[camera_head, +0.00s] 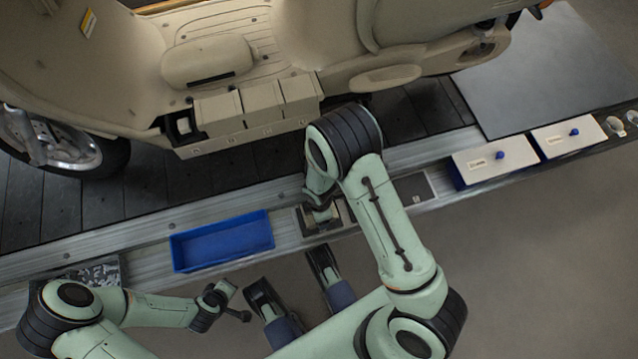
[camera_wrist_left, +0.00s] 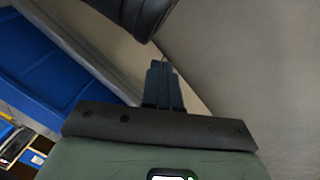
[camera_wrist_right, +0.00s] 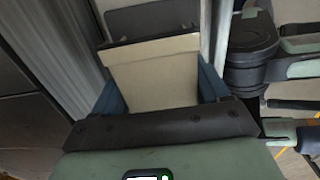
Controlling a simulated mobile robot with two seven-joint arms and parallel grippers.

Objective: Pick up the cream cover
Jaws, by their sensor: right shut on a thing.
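The cream cover (camera_wrist_right: 155,75) shows in the right wrist view as a flat cream panel between the two blue fingers of my right gripper (camera_wrist_right: 160,90). The gripper is shut on it. In the head view my right gripper (camera_head: 320,207) is low over a small dark holder (camera_head: 310,222) on the conveyor's edge rail, and the arm partly hides it. I cannot tell whether the cover still touches the holder. My left gripper (camera_head: 233,303) is below the blue tray in the head view. Its fingers (camera_wrist_left: 163,85) are together and empty in the left wrist view.
A blue tray (camera_head: 185,257) is on the rail, left of the holder. A cream scooter (camera_head: 210,60) stands on the dark slats, with several cream boxes (camera_head: 262,102) along its side. Two white-topped blue boxes (camera_head: 494,165) (camera_head: 568,137) are farther right.

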